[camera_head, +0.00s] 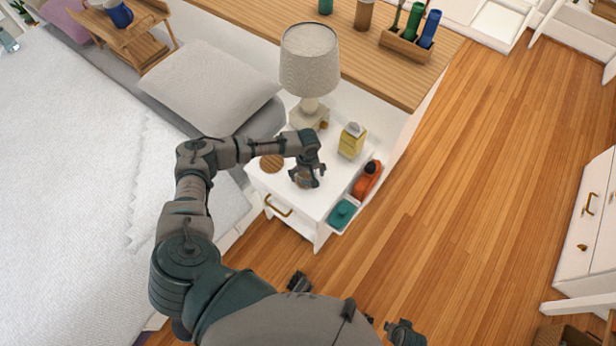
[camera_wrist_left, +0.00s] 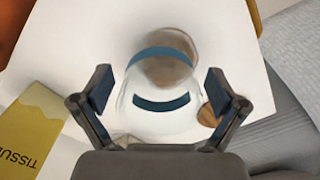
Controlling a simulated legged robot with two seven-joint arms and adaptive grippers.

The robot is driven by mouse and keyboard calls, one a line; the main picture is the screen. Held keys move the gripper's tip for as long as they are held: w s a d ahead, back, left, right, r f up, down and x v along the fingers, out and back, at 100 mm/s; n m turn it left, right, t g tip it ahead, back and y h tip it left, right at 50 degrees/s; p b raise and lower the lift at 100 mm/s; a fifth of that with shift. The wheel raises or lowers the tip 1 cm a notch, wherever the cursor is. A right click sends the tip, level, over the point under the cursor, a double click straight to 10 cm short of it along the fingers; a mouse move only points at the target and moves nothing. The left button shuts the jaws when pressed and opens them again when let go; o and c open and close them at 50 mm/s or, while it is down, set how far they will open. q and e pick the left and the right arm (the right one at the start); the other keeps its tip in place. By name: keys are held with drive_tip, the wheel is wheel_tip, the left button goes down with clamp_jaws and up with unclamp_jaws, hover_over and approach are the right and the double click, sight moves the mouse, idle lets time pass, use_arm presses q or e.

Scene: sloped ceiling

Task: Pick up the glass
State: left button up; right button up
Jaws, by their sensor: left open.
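The glass (camera_wrist_left: 162,101) is clear with dark blue bands, and a brown round patch shows through it. It stands on the white nightstand (camera_wrist_left: 72,42). My left gripper (camera_wrist_left: 159,88) is open, with one finger on each side of the glass and a visible gap on both sides in the wrist view. In the head view the left gripper (camera_head: 307,177) is over the nightstand (camera_head: 322,195) and partly hides the glass (camera_head: 302,181).
A lamp (camera_head: 309,60), a yellow tissue box (camera_head: 351,141) and a wooden disc (camera_head: 271,163) are on the nightstand. A red-orange item (camera_head: 366,182) and a teal item (camera_head: 342,213) lie along its right side. The bed (camera_head: 70,180) is left; wooden floor (camera_head: 450,200) is clear right.

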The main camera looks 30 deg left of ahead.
use_arm(q)
drive_tip(key=shift+d+f, duration=0.1)
drive_tip(key=shift+f, duration=0.3)
drive_tip(key=shift+a, duration=0.2)
drive_tip(key=c, duration=1.3)
drive_tip(key=shift+c, duration=0.3)
drive_tip(key=shift+d+r, duration=0.1)
